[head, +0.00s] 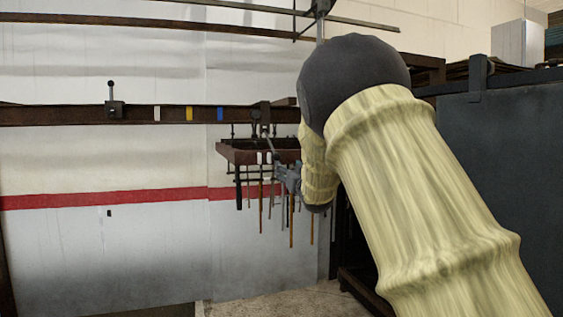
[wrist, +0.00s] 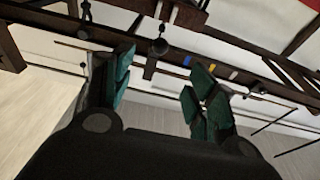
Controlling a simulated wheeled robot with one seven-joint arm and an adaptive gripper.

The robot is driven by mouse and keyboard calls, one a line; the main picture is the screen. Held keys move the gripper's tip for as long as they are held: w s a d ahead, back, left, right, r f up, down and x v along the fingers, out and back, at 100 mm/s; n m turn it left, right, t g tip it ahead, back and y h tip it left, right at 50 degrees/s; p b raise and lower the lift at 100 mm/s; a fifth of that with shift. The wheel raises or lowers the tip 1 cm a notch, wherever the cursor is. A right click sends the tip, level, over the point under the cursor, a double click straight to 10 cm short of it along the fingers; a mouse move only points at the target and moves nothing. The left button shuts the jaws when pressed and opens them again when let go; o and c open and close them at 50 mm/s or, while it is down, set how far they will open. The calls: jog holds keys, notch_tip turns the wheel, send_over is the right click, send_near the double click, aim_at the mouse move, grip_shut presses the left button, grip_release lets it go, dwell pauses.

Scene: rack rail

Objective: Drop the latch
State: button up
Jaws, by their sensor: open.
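The latch (head: 113,106) is a dark block on the brown rail (head: 60,115) at the left of the head view, with its lever upright and a round knob on top. In the wrist view a small dark shape (wrist: 257,88) on the rail past the coloured marks looks like it. My gripper (head: 288,176) is well to the right of the latch and lower, by the hanging rack (head: 238,155). In the wrist view its green-padded fingers (wrist: 158,70) are apart with nothing between them. Part of the rack is hidden behind my arm.
Several tools hang under the rack. White, yellow and blue marks (head: 189,113) sit on the rail between latch and rack. A dark cabinet (head: 505,155) stands at the right.

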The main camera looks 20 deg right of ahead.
aim_at(278, 158)
jog(key=shift+w+a+r+p, duration=0.1)
jog(key=shift+w+r+p, duration=0.3)
jog(key=shift+w+p, duration=1.15)
jog(key=shift+w+a+r+p, duration=0.1)
jog(key=shift+w+r+p, duration=0.3)
jog(key=shift+w, duration=2.2)
jog(key=shift+w+r+p, duration=0.4)
jog(key=shift+w+p, duration=0.5)
jog(key=shift+w, duration=1.2)
jog(key=c, duration=0.9)
jog(key=shift+c, duration=0.2)
